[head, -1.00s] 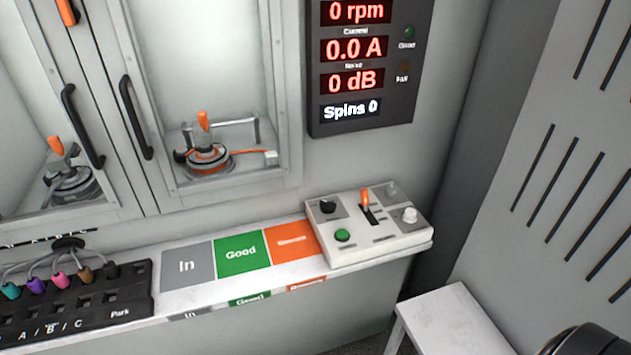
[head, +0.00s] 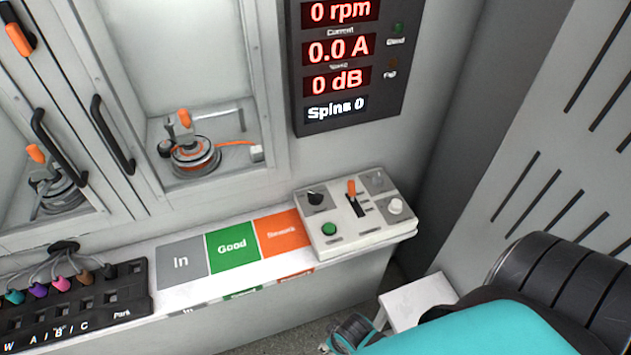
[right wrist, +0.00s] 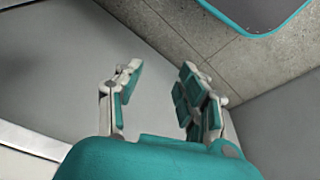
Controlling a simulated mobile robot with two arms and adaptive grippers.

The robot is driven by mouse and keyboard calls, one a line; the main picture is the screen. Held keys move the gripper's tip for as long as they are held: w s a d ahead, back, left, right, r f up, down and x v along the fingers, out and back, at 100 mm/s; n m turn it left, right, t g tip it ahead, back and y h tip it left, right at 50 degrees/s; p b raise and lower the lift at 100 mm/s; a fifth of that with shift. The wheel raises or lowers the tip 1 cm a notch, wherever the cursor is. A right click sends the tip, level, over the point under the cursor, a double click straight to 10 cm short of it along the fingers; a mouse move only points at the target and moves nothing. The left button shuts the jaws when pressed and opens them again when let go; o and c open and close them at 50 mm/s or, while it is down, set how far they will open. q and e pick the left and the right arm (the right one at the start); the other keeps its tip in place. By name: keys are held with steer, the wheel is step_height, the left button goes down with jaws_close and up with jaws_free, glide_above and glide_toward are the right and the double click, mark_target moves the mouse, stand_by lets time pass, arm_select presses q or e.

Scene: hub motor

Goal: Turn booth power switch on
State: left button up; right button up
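The control box (head: 357,235) sits at the right end of the white shelf in the head view. It carries an orange-tipped lever (head: 352,189) in a dark slot, a black knob (head: 315,197), a green button (head: 329,229) and a white knob (head: 395,206). The labels are too small to read, so I cannot tell which control is the booth power switch. My right gripper (right wrist: 157,100) is open and empty in the right wrist view, over a grey surface and away from the box. My right arm shows at the lower right of the head view. My left gripper is not in view.
The shelf holds grey In, green Good and orange areas (head: 279,234), and a black connector block (head: 75,310). Behind are booth doors with black handles (head: 113,135) and a display panel (head: 345,60). A small white stool (head: 418,300) stands below the box. A slotted wall is at right.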

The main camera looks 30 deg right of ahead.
steer(key=w+r+p, duration=0.4)
steer(key=r+p, duration=0.2)
steer(key=r, duration=1.3)
step_height(320, 180, up, 11)
steer(key=n+t+y+p, duration=0.1)
steer(key=n+y+p, duration=0.1)
steer(key=n+p, duration=0.2)
glide_above(316, 194)
steer(key=s+d, duration=0.4)
steer(key=s, duration=0.2)
steer(key=b+x, duration=1.7)
steer(key=shift+w+a, duration=0.3)
steer(key=shift+w, duration=0.15)
steer(key=shift+c, duration=0.4)
steer(key=shift+t, duration=0.3)
jaws_close()
